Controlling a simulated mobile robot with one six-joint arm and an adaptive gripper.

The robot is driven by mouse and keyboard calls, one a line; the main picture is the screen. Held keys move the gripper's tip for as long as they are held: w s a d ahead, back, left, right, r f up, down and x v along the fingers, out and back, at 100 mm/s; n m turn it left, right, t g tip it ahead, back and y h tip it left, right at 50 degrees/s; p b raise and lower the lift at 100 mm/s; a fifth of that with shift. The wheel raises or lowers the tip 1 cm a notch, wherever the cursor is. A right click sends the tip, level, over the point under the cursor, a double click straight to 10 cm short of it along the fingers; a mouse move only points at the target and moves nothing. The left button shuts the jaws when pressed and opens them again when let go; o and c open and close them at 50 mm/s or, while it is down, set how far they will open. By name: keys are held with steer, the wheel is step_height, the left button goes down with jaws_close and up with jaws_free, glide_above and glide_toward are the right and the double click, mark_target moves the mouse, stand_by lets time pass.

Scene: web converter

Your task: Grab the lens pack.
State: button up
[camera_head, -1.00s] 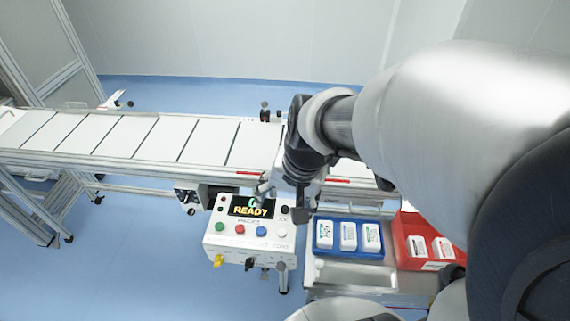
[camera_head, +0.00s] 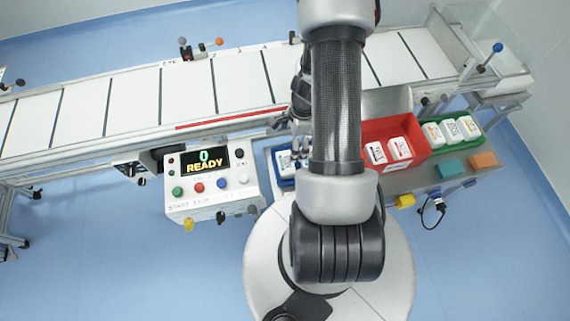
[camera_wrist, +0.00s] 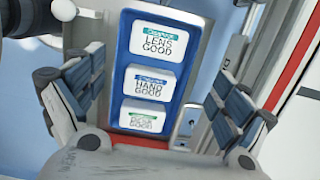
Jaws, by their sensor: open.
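The lens pack (camera_wrist: 157,44), white with a green label strip and "LENS GOOD", lies at the top end of a blue tray (camera_wrist: 125,60) in the wrist view. Below it in the same tray lie the hand pack (camera_wrist: 150,84) and a third white pack (camera_wrist: 140,118), its text hard to read. My gripper (camera_wrist: 158,82) is open and empty, with its fingers on either side of the tray in the picture and the packs between them. In the head view my arm hides most of the blue tray (camera_head: 276,181); one white pack (camera_head: 285,163) shows at its left.
A red bin (camera_head: 372,130) with white packs and a green bin (camera_head: 440,150) with several packs stand right of my arm. A control box (camera_head: 213,190) reading "0 READY" stands left. The conveyor (camera_head: 190,95) runs behind. Teal and orange blocks lie at the right.

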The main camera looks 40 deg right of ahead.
mark_target(286, 162)
steer(key=f+b, duration=0.1)
steer(key=f, duration=0.2)
steer(key=f+b, duration=0.2)
steer(key=a+f+b, duration=0.1)
steer(key=f, duration=0.2)
steer(key=shift+w+a+f+b, duration=0.1)
steer(key=shift+w+f+b, duration=0.25)
steer(key=f+b, duration=0.2)
steer(key=f, duration=0.1)
steer(key=f+b, duration=0.2)
steer(key=shift+w+a+f, duration=0.1)
steer(key=shift+a, duration=0.3)
steer(key=shift+c, duration=0.3)
steer(key=c, duration=0.8)
steer(key=shift+r, duration=0.2)
steer(key=shift+c, duration=0.2)
